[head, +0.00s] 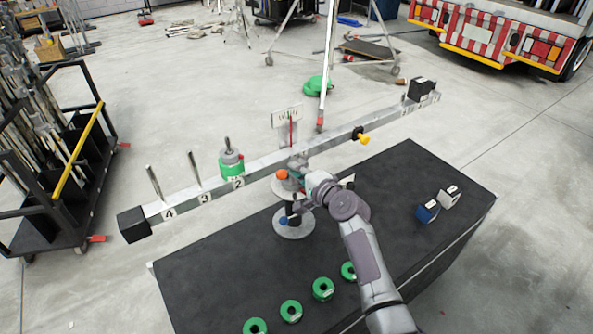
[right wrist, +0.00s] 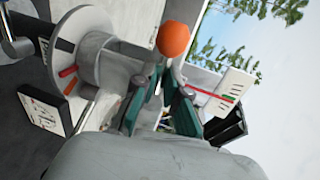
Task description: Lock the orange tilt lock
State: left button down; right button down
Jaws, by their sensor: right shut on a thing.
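The orange tilt lock (head: 282,174) is a small orange ball-shaped knob on the stand of the long grey balance beam (head: 270,163). In the right wrist view the orange knob (right wrist: 173,38) shows just beyond my fingertips, with its stem running down between them. My right gripper (head: 295,180) is at the knob, and its green-padded fingers (right wrist: 162,88) are shut on the lock's stem. The exact contact is partly hidden by the fingers. The beam slopes in the picture, its left end lower. My left gripper is not in view.
A green weight (head: 231,165) sits on the beam. A white scale plate (head: 287,116) stands behind the beam.

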jog(key=c, duration=1.2)
grip_release()
jog(key=v, duration=1.2)
